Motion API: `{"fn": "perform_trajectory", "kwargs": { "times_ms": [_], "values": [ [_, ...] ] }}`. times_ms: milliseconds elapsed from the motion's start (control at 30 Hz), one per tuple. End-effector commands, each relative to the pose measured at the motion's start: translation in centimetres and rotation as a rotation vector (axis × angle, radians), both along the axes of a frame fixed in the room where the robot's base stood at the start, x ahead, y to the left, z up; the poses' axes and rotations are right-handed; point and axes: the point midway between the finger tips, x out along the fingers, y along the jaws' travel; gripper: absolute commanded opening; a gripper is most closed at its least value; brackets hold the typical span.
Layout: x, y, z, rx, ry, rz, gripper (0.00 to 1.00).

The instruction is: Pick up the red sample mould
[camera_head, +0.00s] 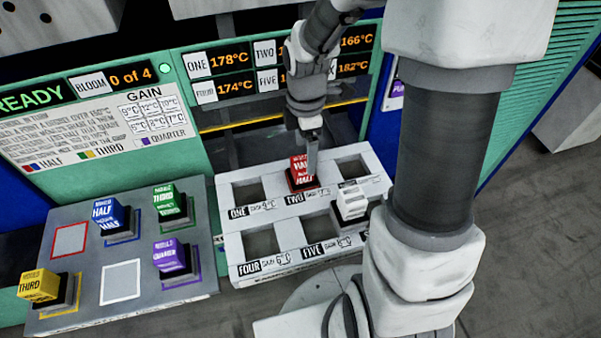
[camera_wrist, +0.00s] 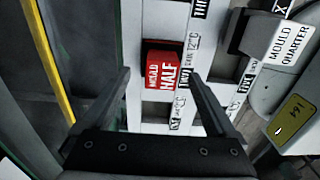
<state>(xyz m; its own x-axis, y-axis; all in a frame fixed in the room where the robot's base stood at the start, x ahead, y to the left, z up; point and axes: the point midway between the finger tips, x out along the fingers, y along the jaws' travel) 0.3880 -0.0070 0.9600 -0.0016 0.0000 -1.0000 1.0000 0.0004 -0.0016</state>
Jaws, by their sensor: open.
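The red sample mould (camera_head: 301,167), marked HALF, sits in the slot labelled TWO in the back row of the white rack (camera_head: 225,217). My gripper (camera_head: 311,165) points down right over it and partly hides it in the head view. In the wrist view the red mould (camera_wrist: 162,67) shows between the two spread fingers of my gripper (camera_wrist: 160,75), near their tips. The jaws are open and hold nothing. I cannot tell whether either finger touches the mould.
A white mould (camera_head: 351,202) stands in the rack's front right slot, close to my arm. The other slots look empty. The grey tray (camera_head: 85,258) at left holds blue (camera_head: 108,214), green (camera_head: 170,201), purple (camera_head: 171,256) and yellow (camera_head: 41,285) moulds. The press panel (camera_head: 270,75) stands behind.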

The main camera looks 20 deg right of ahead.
Motion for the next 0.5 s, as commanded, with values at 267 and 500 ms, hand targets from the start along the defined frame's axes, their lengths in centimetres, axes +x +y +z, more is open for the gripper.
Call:
{"fn": "perform_trajectory", "kwargs": {
  "times_ms": [267, 500],
  "values": [
    [-0.2, 0.4, -2.5, 0.0, 0.002, 0.002, 0.93],
    [-0.3, 0.8, -5.6, 0.001, 0.0, 0.0, 0.93]
  ]
}}
